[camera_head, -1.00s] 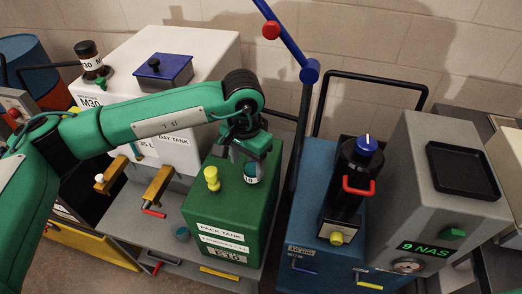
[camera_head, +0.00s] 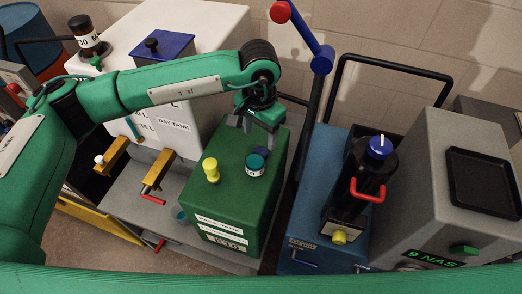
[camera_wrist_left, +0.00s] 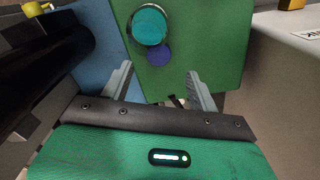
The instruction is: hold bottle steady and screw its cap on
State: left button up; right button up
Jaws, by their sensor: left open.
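A small bottle with a teal cap and a white label (camera_head: 255,165) stands on top of the green pack tank (camera_head: 225,200). The teal cap appears seated on top. It shows as a teal disc in the left wrist view (camera_wrist_left: 150,24). My left gripper (camera_head: 255,130) is open and empty, behind and above the bottle, apart from it. In the left wrist view its two grey fingers (camera_wrist_left: 160,84) are spread, with the cap beyond their tips. A dark blue round spot (camera_wrist_left: 158,55) lies on the tank beside the bottle. My right gripper is out of view.
Right is a blue unit with a black cylinder (camera_head: 373,170) and blue knob. A post with a blue joint (camera_head: 323,60) rises behind. My green arm link crosses the bottom edge.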

aim_at(261, 146)
pick_arm(q)
jog(key=shift+f, duration=0.7)
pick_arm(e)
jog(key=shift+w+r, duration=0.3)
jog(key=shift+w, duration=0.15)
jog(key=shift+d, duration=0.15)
pick_arm(q)
jog(key=shift+f+p, duration=0.3)
jog(key=shift+p, duration=0.2)
notch_tip(261, 146, down, 3)
jog(key=shift+d+f+p, duration=0.15)
jog(key=shift+f+p, duration=0.05)
jog(key=shift+p, duration=0.7)
jog(key=shift+f, duration=0.6)
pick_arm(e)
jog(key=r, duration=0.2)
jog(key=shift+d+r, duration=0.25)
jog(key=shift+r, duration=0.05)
pick_arm(q)
jog(key=shift+c, duration=0.2)
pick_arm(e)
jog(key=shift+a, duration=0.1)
pick_arm(q)
jog(key=c, duration=1)
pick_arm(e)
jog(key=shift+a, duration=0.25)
